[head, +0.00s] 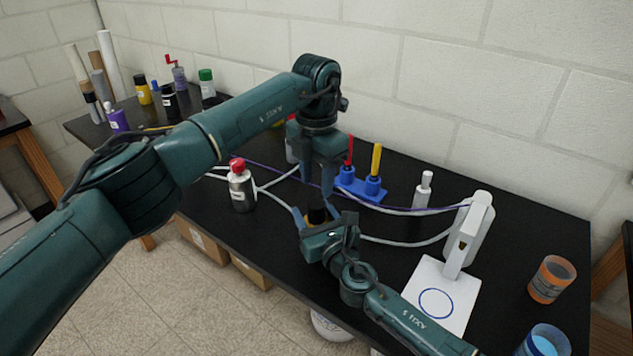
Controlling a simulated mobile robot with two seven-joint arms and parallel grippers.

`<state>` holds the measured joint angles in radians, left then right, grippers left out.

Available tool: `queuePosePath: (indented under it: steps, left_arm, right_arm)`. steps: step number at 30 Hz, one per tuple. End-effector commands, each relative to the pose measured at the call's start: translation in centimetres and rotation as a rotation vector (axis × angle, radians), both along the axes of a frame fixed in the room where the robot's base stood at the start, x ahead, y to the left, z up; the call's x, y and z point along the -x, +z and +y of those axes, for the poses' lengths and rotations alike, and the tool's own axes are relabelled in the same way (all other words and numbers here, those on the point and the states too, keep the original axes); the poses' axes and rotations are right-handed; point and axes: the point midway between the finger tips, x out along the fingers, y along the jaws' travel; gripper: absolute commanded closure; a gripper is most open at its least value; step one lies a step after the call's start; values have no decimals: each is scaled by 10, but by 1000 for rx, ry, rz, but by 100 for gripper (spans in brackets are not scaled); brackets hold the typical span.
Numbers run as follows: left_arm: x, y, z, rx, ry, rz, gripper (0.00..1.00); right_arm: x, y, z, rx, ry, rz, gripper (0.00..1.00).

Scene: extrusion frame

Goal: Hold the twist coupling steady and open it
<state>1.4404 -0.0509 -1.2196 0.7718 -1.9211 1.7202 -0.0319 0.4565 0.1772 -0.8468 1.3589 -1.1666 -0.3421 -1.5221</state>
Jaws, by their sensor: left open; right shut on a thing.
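The twist coupling (317,214) shows as a small dark piece with a brownish-yellow part, largely hidden between the fingers of my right gripper. My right gripper (316,217) comes from the lower right and is shut on the coupling, low over the black table. My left gripper (321,188) points down from above, just over the coupling. Its fingers are apart with nothing seen between them. I cannot tell whether they touch the coupling's top.
White hoses (405,239) and a purple cable cross the black table (520,222). Around them stand a red-capped bottle (241,188), a blue rack (362,189) with red and yellow handles, a small white bottle (423,190), a white stand (440,297) and an orange cup (551,279).

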Motion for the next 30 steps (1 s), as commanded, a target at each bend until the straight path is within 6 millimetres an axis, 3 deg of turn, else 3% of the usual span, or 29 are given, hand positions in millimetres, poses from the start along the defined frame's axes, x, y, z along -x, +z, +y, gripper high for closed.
queuePosePath:
  steps: [9,15,22,30]
  left_arm:
    - [0,0,0,0,-658,0,58]
    - [0,0,0,0,-916,0,58]
    - [0,-8,0,1,-1005,1,58]
    - [1,-49,0,2,-1002,3,58]
  right_arm:
    - [0,0,0,0,0,1,100]
    - [0,0,0,0,0,1,100]
    - [0,-1,0,0,0,1,100]
    - [0,0,0,0,0,1,100]
